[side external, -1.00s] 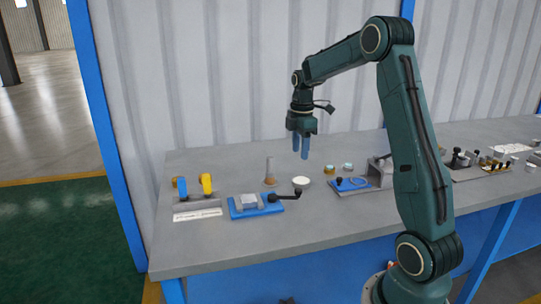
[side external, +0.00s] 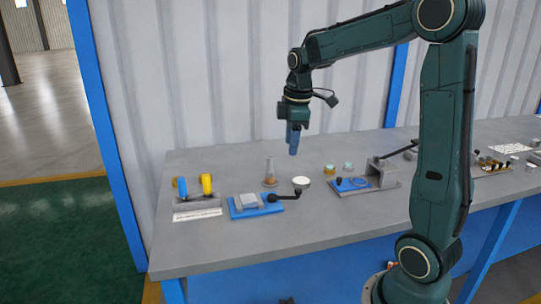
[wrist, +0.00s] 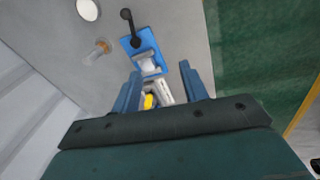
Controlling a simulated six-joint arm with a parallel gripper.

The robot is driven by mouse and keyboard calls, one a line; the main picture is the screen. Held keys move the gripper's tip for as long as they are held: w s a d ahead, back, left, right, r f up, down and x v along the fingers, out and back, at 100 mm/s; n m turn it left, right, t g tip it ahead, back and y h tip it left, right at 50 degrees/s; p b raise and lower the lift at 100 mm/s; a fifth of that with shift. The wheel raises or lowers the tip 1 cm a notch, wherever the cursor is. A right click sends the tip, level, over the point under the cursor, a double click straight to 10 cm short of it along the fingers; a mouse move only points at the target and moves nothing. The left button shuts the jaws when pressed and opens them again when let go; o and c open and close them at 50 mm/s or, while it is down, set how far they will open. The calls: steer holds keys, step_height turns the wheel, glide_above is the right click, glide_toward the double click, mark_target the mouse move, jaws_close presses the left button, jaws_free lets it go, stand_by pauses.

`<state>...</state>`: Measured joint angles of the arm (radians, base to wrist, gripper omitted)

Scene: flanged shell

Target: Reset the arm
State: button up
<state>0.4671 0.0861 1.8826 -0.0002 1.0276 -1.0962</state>
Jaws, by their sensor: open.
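My gripper (side external: 293,142) hangs above the grey bench, fingers pointing down and well clear of the objects. In the wrist view my gripper (wrist: 168,88) shows two blue fingers spread apart with nothing held between them. The blue clamp fixture (side external: 250,204) with a black-knobbed lever lies on the bench, and it also shows beyond the fingers in the wrist view (wrist: 137,42). No flanged shell can be made out for certain.
A flask (side external: 270,173) with brown contents and a white round dish (side external: 301,182) stand near the clamp fixture. A holder with blue and yellow pieces (side external: 206,184) is at the left. Another fixture (side external: 362,184) stands right. The bench front (side external: 290,233) is clear.

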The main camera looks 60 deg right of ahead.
steer(key=s+a+r+m+t, duration=0.1)
steer(key=s+a+m+t, duration=0.3)
steer(key=s+a, duration=1.3)
steer(key=m, duration=0.3)
steer(key=shift+a+r+y, duration=0.2)
steer(key=shift+a+y, duration=0.05)
steer(key=shift+y, duration=0.15)
